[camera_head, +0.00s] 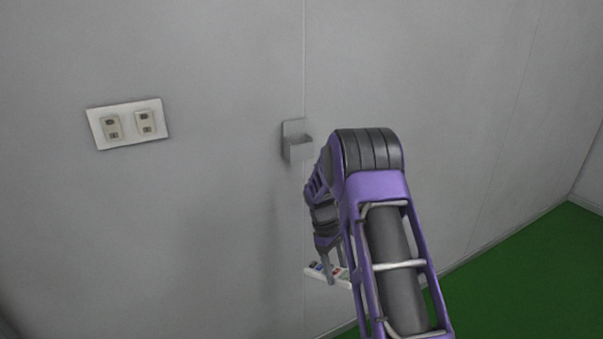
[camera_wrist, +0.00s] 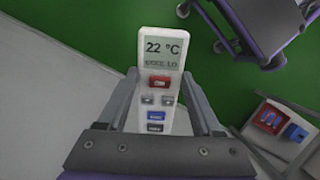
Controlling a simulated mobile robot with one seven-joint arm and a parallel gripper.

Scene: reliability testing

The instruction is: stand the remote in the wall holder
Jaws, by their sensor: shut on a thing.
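The remote is white, with a small display reading 22 °C and red, grey and blue buttons. In the wrist view the remote (camera_wrist: 160,68) sits between the two fingers of my gripper (camera_wrist: 158,85), its display end pointing away from the palm. In the head view the remote (camera_head: 316,273) lies roughly level below my wrist, partly hidden by my arm. My gripper (camera_head: 331,275) is shut on it. The wall holder (camera_head: 298,147) is a small grey open-topped pocket on the wall, above and left of my gripper. It looks empty, though its inside is hard to see.
The wall between is clear. A green floor (camera_head: 530,275) lies at lower right. In the wrist view a box with red and blue items (camera_wrist: 283,128) stands at right.

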